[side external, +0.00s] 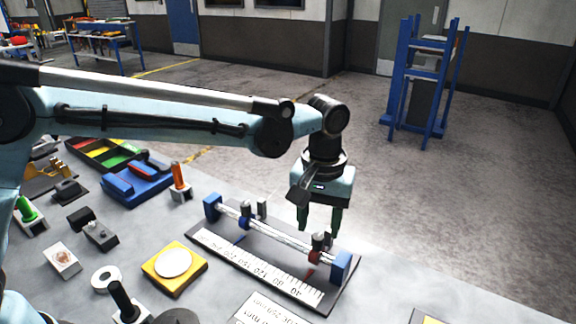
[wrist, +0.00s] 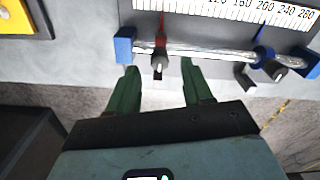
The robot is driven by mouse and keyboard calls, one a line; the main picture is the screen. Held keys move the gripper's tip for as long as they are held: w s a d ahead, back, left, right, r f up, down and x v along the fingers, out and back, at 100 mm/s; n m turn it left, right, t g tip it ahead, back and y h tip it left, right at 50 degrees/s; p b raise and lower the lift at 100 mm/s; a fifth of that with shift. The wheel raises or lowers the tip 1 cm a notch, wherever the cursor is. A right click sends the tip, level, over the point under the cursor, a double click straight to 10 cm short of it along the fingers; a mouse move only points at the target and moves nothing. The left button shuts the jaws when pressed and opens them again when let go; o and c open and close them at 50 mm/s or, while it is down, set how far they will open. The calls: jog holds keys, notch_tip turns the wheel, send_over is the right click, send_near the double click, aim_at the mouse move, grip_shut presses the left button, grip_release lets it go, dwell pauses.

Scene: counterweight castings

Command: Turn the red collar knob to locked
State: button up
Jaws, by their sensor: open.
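The red collar (side external: 314,257) sits on a silver rail (side external: 275,235) near the rail's right blue end block in the side view. Its grey-black knob (wrist: 158,66) stands out from the collar, and a red pointer (wrist: 161,32) reaches toward the scale. I cannot tell whether the knob is at locked. My gripper (side external: 319,222) is open, pointing down just above and behind the red collar. In the wrist view its green fingers lie one on each side of the knob, apart from it. Nothing is held.
A blue collar (side external: 244,222) with its own knob sits farther along the rail. The rail stands on a dark base with a white ruler scale (side external: 260,267). A yellow block with a white disc (side external: 173,263) and several parts lie left. The table edge runs close behind the rail.

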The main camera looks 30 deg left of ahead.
aim_at(318, 240)
jog(key=shift+f, duration=1.3)
grip_shut()
